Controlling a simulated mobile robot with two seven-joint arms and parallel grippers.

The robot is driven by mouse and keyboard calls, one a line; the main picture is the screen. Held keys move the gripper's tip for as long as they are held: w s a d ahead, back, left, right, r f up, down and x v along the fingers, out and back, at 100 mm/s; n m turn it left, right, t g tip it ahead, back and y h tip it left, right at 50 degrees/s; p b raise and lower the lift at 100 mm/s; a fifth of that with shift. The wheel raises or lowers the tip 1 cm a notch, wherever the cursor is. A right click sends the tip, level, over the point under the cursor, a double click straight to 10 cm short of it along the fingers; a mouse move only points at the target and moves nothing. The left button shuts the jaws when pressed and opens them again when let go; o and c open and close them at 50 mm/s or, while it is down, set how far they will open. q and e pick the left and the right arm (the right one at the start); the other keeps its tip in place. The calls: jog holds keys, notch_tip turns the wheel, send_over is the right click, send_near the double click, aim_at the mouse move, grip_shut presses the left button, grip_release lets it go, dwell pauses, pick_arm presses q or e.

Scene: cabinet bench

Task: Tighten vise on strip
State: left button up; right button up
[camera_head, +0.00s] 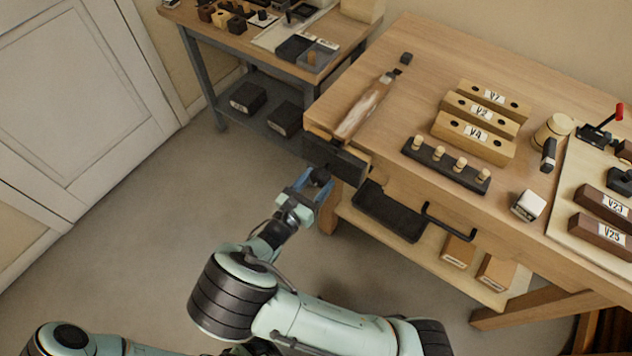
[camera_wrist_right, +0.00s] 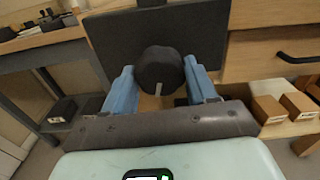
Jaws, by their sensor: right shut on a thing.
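The vise (camera_head: 336,160) is a dark block on the near left corner of the bench. Its round black knob (camera_wrist_right: 160,70) faces me in the right wrist view. My right gripper (camera_head: 308,186) has its blue fingers on either side of this knob and is shut on it; it also shows in the wrist view (camera_wrist_right: 160,86). A long brown and whitish strip (camera_head: 364,107) lies on the bench top, its near end close to the vise. I cannot tell whether the jaws touch it. My left gripper is out of view.
Wooden blocks with labels (camera_head: 474,138) and a dark peg rack (camera_head: 446,164) stand right of the strip. A black drawer handle (camera_head: 447,222) sticks out of the bench front. A side table (camera_head: 225,38) stands at back left. The floor (camera_head: 130,230) at left is clear.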

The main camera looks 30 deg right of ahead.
jog(key=shift+m, duration=0.6)
jog(key=shift+m, duration=0.5)
jog(key=shift+m, duration=0.6)
jog(key=o, duration=0.9)
